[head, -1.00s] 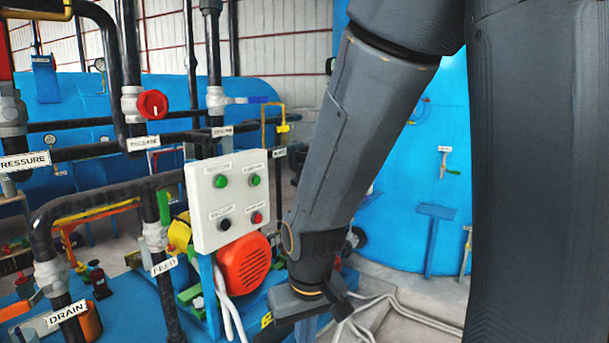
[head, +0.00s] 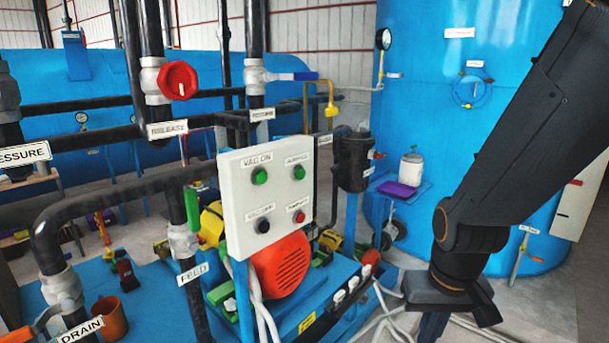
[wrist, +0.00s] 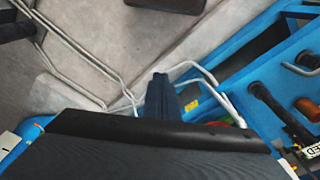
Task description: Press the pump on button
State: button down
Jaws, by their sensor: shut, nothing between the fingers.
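A white control panel (head: 266,200) faces me left of centre in the head view, with two buttons above and two below. The upper left green button (head: 259,176) is labelled VAC ON. The upper right green button (head: 299,173) has a label too blurred to read surely. A black button (head: 263,227) and a red button (head: 300,217) are below. My gripper (head: 432,326) hangs low to the right of the panel, well apart from it, pointing down. In the wrist view my gripper (wrist: 160,82) is shut and empty above the floor and hoses; the panel is not seen there.
An orange-red motor (head: 280,266) sits below the panel on a blue base. A red valve knob (head: 178,81) and black pipes are above and left of it. A blue tank (head: 425,110) stands behind. White hoses (head: 385,318) run along the floor under my gripper.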

aim_at(301, 174)
jog(key=w+a+r+m+t, duration=0.1)
jog(key=w+a+m+t, duration=0.1)
jog(key=w+m+t, duration=0.3)
jog(key=w+a+r+m+y+p, duration=0.1)
jog(key=w+a+m, duration=0.15)
jog(key=w, duration=0.45)
jog(key=w+a+r+m+t, duration=0.1)
jog(key=w+a+m+t, duration=0.2)
jog(key=w, duration=0.4)
jog(key=w+a+r+m+t, duration=0.4)
jog(key=r+m, duration=0.2)
jog(key=m, duration=0.1)
jog(key=w+a+r+m+t+y+p, duration=0.1)
jog(key=w+a+r+m+t, duration=0.3)
jog(key=r+m, duration=0.3)
jog(key=shift+w+a+t, duration=0.15)
jog(key=shift+w+t, duration=0.3)
jog(key=shift+t, duration=0.05)
jog(key=shift+r, duration=0.1)
jog(key=w+a, duration=0.5)
jog(key=a, duration=0.2)
jog(key=shift+w+b, duration=0.25)
jog(key=shift+b, duration=0.05)
jog(key=shift+w+a, duration=0.1)
